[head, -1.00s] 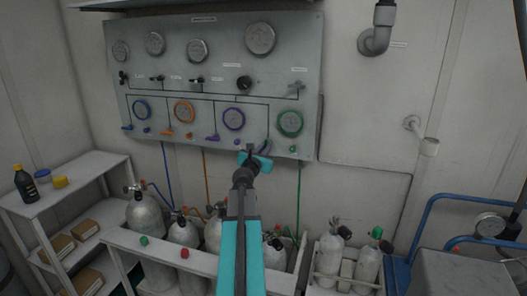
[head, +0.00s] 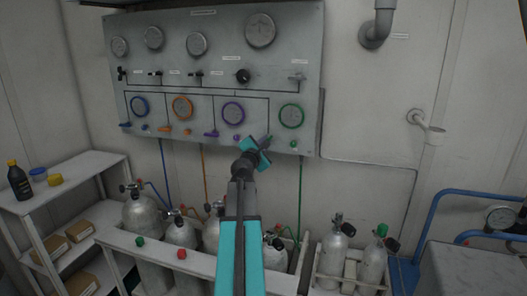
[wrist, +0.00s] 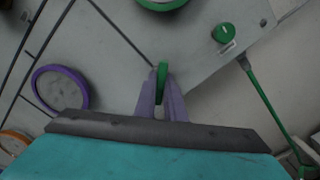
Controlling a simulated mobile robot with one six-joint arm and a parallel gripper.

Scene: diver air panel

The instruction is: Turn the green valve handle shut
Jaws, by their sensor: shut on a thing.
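The green valve handle (wrist: 162,74) is a narrow green lever in the wrist view, standing between the two fingers of my gripper (wrist: 161,98). The fingers are closed on it. In the head view my gripper (head: 265,143) is at the lower edge of the grey panel, below and left of the green-ringed gauge (head: 291,116). There the handle is hidden behind my gripper. The grey panel (head: 210,80) is on the wall.
A round green knob (wrist: 223,33) is right of the handle, and a purple-ringed gauge (wrist: 60,88) is left. Purple (head: 211,134) and orange (head: 164,129) levers line the lower panel. Gas cylinders (head: 143,213) stand in a rack below. A pipe (head: 428,126) juts from the wall at right.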

